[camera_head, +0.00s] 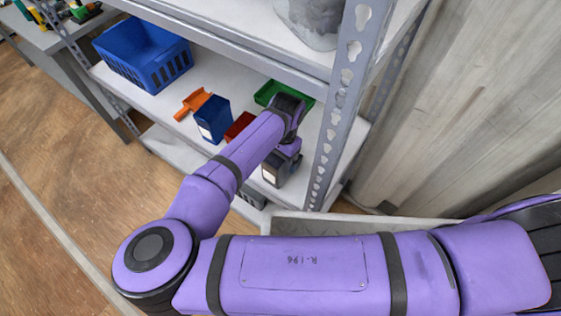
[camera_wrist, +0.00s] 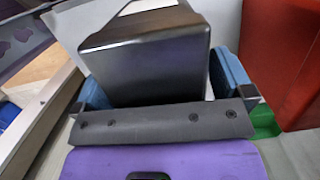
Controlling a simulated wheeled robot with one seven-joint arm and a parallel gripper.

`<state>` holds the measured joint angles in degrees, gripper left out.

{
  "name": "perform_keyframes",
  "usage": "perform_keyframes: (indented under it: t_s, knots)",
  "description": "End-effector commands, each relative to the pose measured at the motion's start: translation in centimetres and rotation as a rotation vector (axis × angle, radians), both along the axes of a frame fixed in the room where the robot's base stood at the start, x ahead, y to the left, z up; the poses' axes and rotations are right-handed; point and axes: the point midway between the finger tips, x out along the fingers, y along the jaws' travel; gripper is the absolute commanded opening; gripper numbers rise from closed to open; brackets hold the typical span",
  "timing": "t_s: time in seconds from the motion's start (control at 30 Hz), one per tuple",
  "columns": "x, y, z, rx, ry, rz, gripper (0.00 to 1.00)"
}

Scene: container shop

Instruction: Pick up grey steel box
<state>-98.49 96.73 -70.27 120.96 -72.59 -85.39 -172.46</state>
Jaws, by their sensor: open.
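The grey steel box (camera_wrist: 145,62) is a dark grey box with a pale label or opening at its upper end. In the wrist view it fills the space between the two blue finger pads of my open gripper (camera_wrist: 162,85). In the head view a dark box with a white label (camera_head: 285,174), apparently the same one, stands near the front right of the shelf (camera_head: 180,97). My gripper (camera_head: 287,152) is at its top there, and my arm hides part of it. I cannot tell whether the pads touch its sides.
A perforated post (camera_head: 336,110) stands close on the right, and an upper shelf (camera_head: 240,42) hangs above. A red bin (camera_head: 239,126), green tray (camera_head: 274,92), blue box (camera_head: 215,121), orange scoop (camera_head: 193,103) and blue crate (camera_head: 140,62) stand further left or behind.

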Motion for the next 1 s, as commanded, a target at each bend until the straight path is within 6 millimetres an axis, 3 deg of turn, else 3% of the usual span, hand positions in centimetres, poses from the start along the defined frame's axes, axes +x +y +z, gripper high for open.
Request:
perform_keyframes:
  t_s: [0.57,0.87,1.0]
  knots:
    - [-0.06,0.03,-0.55,0.000,0.000,0.000,0.97]
    - [-0.06,0.02,-0.54,0.000,0.000,0.000,0.28]
    - [-0.04,0.04,-0.50,0.001,-0.001,0.000,0.26]
